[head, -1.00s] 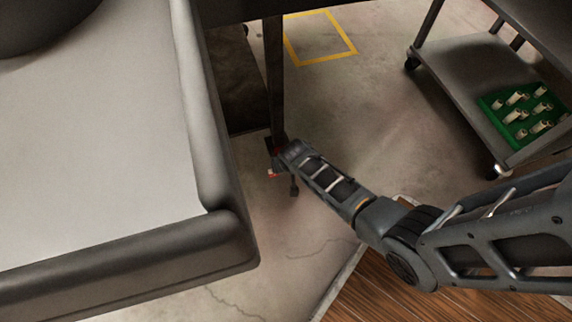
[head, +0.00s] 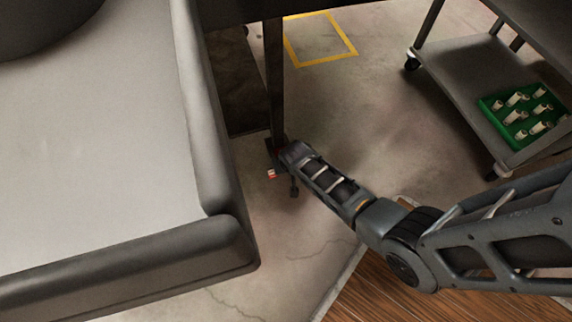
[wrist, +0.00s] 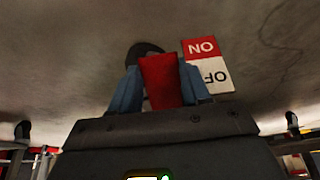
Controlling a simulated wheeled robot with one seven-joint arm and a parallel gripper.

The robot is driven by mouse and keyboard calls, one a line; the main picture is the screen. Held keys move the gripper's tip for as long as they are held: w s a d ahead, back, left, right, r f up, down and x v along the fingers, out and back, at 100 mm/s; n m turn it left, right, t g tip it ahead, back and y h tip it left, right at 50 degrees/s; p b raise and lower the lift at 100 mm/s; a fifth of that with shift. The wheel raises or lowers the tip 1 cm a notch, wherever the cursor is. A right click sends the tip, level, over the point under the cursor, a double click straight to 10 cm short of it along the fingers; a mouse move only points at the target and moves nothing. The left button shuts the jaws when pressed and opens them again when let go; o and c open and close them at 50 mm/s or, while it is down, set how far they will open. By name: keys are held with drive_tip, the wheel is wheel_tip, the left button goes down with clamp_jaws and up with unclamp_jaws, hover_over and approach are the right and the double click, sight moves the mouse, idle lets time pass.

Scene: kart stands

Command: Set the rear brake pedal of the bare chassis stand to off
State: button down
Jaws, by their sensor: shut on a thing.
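In the wrist view, a red pedal (wrist: 160,80) stands between the two blue fingers of my gripper (wrist: 160,88). The fingers are shut on it, one at each side. A label (wrist: 208,66) just right of the pedal has a red ON half and a white OFF half, both upside down in this view. In the head view, my gripper (head: 283,150) is low at the foot of a dark upright post (head: 274,80), and the small red and white label (head: 271,174) shows beside it. My arm hides most of the pedal there, so its exact setting is hard to tell.
A large grey-topped body with a dark padded rim (head: 130,270) fills the left. A trolley (head: 450,80) with a green tray (head: 497,112) of pale cylinders stands at right. Concrete floor between them is clear, with a yellow floor marking (head: 350,45) behind.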

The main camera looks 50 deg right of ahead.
drive_tip(key=r+g+y+p, duration=0.1)
drive_tip(key=p, duration=0.1)
drive_tip(key=shift+w+r+p, duration=0.1)
drive_tip(key=shift+r+p, duration=0.3)
drive_tip(key=shift+r+g+y+p, duration=0.25)
drive_tip(key=shift+g+y, duration=0.1)
drive_tip(key=shift+g, duration=0.3)
drive_tip(key=shift+r+g+y+p, duration=0.15)
drive_tip(key=shift+g+y+p, duration=0.15)
drive_tip(key=shift+g, duration=0.35)
drive_tip(key=c, duration=0.5)
unclamp_jaws()
drive_tip(key=shift+r+p, duration=2.3)
drive_tip(key=shift+r, duration=1.6)
